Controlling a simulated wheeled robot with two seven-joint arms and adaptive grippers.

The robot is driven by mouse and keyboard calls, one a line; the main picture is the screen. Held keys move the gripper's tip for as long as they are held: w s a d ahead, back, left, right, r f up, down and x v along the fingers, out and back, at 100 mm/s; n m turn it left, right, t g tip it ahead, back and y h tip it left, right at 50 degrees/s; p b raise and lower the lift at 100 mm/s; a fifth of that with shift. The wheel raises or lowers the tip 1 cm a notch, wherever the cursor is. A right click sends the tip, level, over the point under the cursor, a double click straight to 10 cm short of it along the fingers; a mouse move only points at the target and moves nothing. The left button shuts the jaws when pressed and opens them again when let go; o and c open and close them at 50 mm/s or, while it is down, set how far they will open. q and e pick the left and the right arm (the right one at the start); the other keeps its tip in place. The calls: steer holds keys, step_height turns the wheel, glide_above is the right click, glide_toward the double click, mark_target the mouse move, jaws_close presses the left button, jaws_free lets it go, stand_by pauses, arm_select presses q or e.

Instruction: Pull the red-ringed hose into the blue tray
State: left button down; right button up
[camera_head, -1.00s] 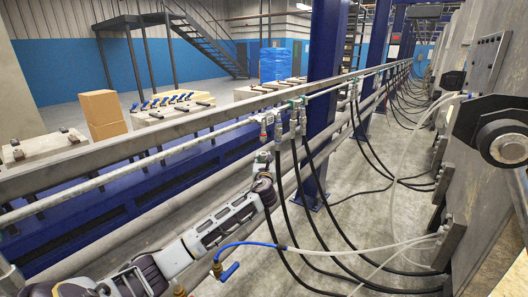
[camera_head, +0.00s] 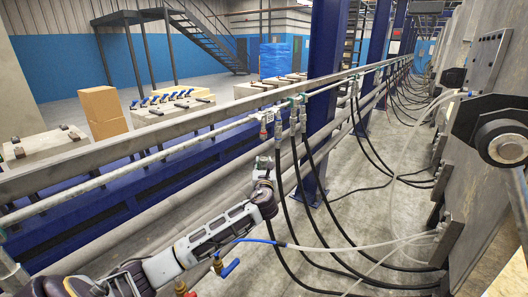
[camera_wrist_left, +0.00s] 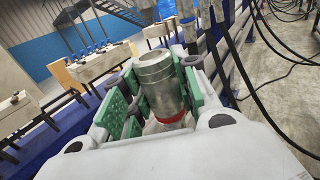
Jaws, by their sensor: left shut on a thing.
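My left gripper (camera_head: 263,163) is below the fittings on the grey pipe. In the left wrist view it (camera_wrist_left: 158,92) is shut on a silver metal coupling (camera_wrist_left: 158,75) with a red ring (camera_wrist_left: 170,118) at its lower end, between green finger pads. This is the end of the red-ringed hose. A black hose (camera_head: 279,250) runs down from behind my left wrist toward the floor; its join to the coupling is hidden. I cannot clearly pick out a blue tray. My right gripper is not in view.
Several fittings (camera_head: 279,125) with black hoses (camera_head: 318,215) hang from the pipe close to the right of my gripper. A blue-handled valve (camera_head: 230,268) is near my forearm. A blue column (camera_head: 322,90) stands behind. Grey mould plates (camera_head: 470,190) line the right side.

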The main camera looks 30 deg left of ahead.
arm_select(q)
steer(key=shift+v, duration=1.15)
steer(key=d+r+m+t+h, duration=0.3)
steer(key=d+r+m+h, duration=0.1)
steer(key=d+r+h, duration=0.3)
steer(key=s+d+f+m+h, duration=0.1)
steer(key=d+m+h, duration=0.1)
steer(key=d, duration=0.5)
steer(key=s+d+f+b, duration=0.2)
steer(key=s+f, duration=0.3)
steer(key=f, duration=0.7)
steer(key=s+d+f+b, duration=0.2)
steer(key=s+f, duration=0.4)
steer(key=f, duration=0.7)
steer(key=shift+s+d+m+h, duration=0.3)
steer(key=shift+d+h, duration=0.1)
steer(key=shift+d, duration=0.25)
